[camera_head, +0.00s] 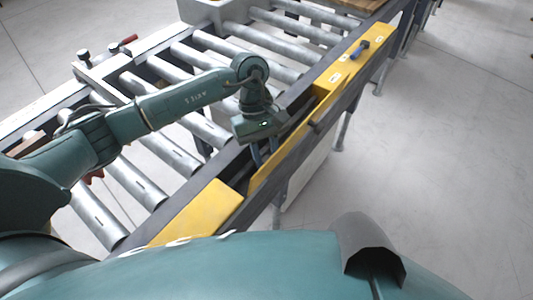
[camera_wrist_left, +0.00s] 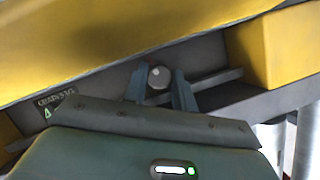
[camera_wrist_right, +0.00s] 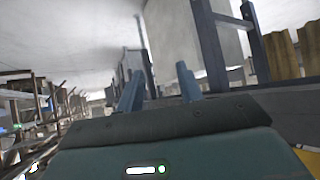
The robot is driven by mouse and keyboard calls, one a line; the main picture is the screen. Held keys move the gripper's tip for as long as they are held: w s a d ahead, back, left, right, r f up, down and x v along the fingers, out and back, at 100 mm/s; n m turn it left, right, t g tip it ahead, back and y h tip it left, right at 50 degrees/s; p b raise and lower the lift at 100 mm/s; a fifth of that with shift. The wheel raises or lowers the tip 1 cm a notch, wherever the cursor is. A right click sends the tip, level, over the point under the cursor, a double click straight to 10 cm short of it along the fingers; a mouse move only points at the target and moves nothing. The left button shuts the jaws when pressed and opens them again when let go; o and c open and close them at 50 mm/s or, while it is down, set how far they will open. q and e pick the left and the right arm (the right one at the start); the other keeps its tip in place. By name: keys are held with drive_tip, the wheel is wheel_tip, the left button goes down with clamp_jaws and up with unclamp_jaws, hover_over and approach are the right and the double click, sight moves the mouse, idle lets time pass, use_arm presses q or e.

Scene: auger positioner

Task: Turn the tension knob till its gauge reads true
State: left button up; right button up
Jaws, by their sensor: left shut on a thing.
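My left gripper (camera_head: 262,156) reaches down beside the yellow-guarded side of the roller conveyor in the head view. In the left wrist view its two blue-grey fingers (camera_wrist_left: 160,90) stand on either side of a round grey knob (camera_wrist_left: 158,76), shut on it. The knob sits in a dark gap between yellow covers; my arm hides it in the head view. No gauge face can be made out. My right gripper (camera_wrist_right: 159,88) shows in the right wrist view with its fingers apart and nothing between them.
The conveyor has several metal rollers (camera_head: 170,150). A yellow cover (camera_head: 200,212) lies near me, and a longer yellow guard (camera_head: 345,65) carries a blue handle (camera_head: 360,49). A small label (camera_wrist_left: 57,103) sits left of the fingers. The floor at right (camera_head: 440,130) is clear.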

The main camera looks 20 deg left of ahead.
drive_tip(key=shift+f, duration=0.15)
use_arm(q)
drive_tip(key=shift+f+n+b, duration=0.1)
drive_tip(key=shift+n+b, duration=0.2)
drive_tip(key=shift+b, duration=0.1)
drive_tip(key=shift+n+t+b, duration=0.5)
drive_tip(key=shift+n+b, duration=0.5)
drive_tip(key=shift+s+n+t+h+b, duration=0.1)
drive_tip(key=shift+n+t+h+b, duration=0.45)
drive_tip(key=shift+n+b, duration=0.9)
drive_tip(key=shift+n, duration=0.35)
use_arm(e)
drive_tip(key=shift+w+a+f+t+y, duration=0.2)
drive_tip(key=shift+a+t, duration=0.05)
drive_tip(key=shift+a, duration=0.2)
drive_tip(key=shift+w+a+f+t+y, duration=0.15)
drive_tip(key=shift+w+a+t+y, duration=0.1)
drive_tip(key=shift+a, duration=0.2)
use_arm(q)
drive_tip(key=o, duration=0.7)
drive_tip(key=shift+a, duration=0.1)
use_arm(e)
drive_tip(key=shift+w, duration=0.1)
